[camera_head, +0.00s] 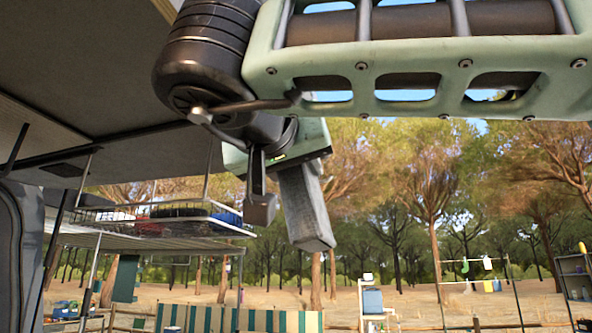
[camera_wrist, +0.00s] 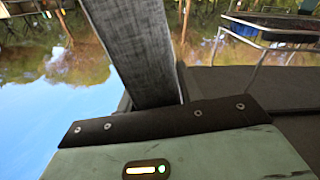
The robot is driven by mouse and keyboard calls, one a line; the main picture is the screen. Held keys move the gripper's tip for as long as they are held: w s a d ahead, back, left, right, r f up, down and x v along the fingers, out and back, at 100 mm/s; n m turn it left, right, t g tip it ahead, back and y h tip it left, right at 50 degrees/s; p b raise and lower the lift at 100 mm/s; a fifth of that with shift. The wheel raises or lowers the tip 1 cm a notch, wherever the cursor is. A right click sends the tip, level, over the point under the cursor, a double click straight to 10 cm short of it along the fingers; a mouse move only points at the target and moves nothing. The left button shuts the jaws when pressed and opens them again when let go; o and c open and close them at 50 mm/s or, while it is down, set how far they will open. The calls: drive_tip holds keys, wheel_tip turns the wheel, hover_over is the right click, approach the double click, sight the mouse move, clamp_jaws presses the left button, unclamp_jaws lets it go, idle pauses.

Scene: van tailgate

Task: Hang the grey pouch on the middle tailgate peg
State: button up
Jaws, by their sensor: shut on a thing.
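The grey pouch (camera_head: 306,206) is a long, narrow, fabric-like shape, hanging tilted under my gripper (camera_head: 272,203) in the head view. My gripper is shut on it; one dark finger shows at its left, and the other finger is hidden. The wrist view shows the grey pouch (camera_wrist: 133,50) close up, running up from the gripper body. The dark underside of the raised tailgate (camera_head: 85,60) fills the upper left of the head view. I cannot make out the tailgate pegs in either view; my arm covers part of the upper area.
A wire rack (camera_head: 150,222) with trays hangs left of the gripper. A striped windbreak (camera_head: 238,318), a blue container (camera_head: 372,300) on a stand and a drying frame (camera_head: 480,281) stand farther off. The air right of the pouch looks clear.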

idle(0.4)
drive_tip(key=o, duration=1.1)
drive_tip(key=shift+o, duration=0.2)
drive_tip(key=b+v, duration=0.2)
drive_tip(key=v, duration=1.5)
drive_tip(key=shift+s, duration=0.2)
